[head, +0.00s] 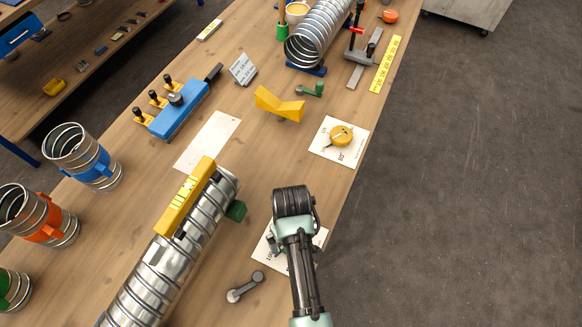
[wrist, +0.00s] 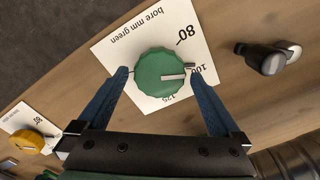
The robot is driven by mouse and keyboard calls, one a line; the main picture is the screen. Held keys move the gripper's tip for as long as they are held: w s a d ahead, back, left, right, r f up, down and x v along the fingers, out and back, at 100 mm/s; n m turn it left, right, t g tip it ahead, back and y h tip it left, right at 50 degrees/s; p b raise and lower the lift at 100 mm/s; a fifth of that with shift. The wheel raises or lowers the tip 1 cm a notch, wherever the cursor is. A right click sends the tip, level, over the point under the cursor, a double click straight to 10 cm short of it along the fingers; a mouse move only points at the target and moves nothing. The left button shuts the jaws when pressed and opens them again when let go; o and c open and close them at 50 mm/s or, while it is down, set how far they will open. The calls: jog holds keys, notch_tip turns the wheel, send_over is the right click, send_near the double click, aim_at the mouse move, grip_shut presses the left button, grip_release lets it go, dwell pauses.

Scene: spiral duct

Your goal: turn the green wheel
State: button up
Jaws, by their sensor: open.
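The green wheel (wrist: 160,76) is a scalloped knob on a white card (wrist: 122,38) printed "bore mm green", with 80, 100 and 125 marked around it. Its white line points right, close to the 100. My gripper (wrist: 158,72) is open, with one blue finger left of the wheel and one right of it. Narrow gaps seem to show beside the wheel; I cannot tell whether the fingertips are down at its height. In the head view my arm covers the wheel, and only parts of its card (head: 319,238) show.
A grey crank handle (head: 245,287) lies beside the card, and a long spiral duct (head: 175,255) with a yellow level (head: 187,197) lies to the left. A yellow wheel (head: 341,135) on its own card stands farther along. The bench's right edge is close.

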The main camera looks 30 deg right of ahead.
jog(key=shift+w+f, duration=0.15)
jog(key=shift+f, duration=0.55)
jog(key=c, duration=1.2)
jog(key=shift+o, duration=0.2)
jog(key=shift+r+m, duration=0.1)
jog(key=shift+m, duration=0.2)
jog(key=m+p, duration=0.1)
jog(key=m, duration=0.1)
jog(key=shift+m, duration=0.3)
jog(key=shift+m+p, duration=0.55)
jog(key=shift+m, duration=0.85)
jog(key=shift+w, duration=0.1)
